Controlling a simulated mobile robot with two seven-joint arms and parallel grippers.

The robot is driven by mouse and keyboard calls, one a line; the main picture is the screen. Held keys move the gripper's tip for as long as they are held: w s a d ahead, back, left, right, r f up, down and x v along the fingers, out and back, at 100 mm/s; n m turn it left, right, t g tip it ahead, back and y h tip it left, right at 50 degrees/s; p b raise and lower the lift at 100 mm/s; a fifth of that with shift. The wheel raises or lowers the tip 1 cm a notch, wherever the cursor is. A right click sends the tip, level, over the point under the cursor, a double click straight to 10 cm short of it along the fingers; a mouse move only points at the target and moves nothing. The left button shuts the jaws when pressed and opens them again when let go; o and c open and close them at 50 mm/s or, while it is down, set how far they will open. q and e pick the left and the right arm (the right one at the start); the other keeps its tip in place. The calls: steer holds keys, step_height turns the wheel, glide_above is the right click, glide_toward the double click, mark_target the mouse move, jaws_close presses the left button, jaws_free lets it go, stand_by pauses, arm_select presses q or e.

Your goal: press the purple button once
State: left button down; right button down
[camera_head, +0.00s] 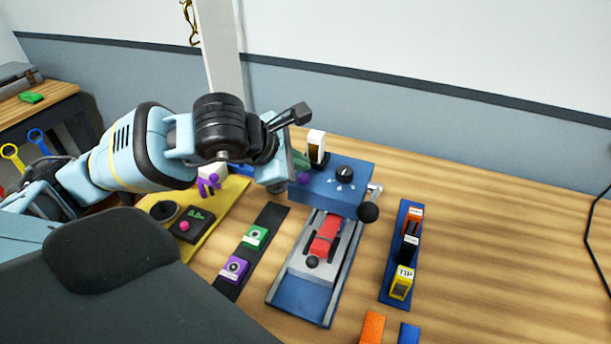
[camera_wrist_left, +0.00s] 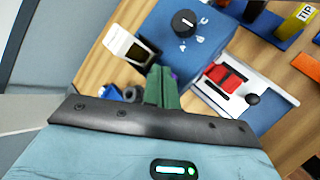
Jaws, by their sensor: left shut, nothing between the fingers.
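A purple box with a round button on top (camera_head: 235,267) sits on a dark strip on the wooden table, in front of a green box with a button (camera_head: 255,236). My left gripper (camera_head: 300,160) is farther back, beside the blue box, well away from the purple box. Its green fingers (camera_wrist_left: 163,87) are shut with nothing between them in the left wrist view. A small purple round thing (camera_head: 303,178) shows close to the gripper, partly hidden; I cannot tell whether they touch. The purple box does not show in the wrist view. My right gripper is not in view.
The blue box with a black dial (camera_head: 344,174) stands by the gripper, with a white rocker-like piece (camera_head: 316,146) behind it. A red slider unit (camera_head: 325,236) lies right of the strip. A yellow board (camera_head: 229,196) lies left.

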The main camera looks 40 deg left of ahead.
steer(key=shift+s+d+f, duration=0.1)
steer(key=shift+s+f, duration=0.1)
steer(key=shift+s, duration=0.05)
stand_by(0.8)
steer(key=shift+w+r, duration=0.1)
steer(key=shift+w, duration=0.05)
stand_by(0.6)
arm_select(q)
steer(key=shift+f+b, duration=0.35)
steer(key=shift+f, duration=0.05)
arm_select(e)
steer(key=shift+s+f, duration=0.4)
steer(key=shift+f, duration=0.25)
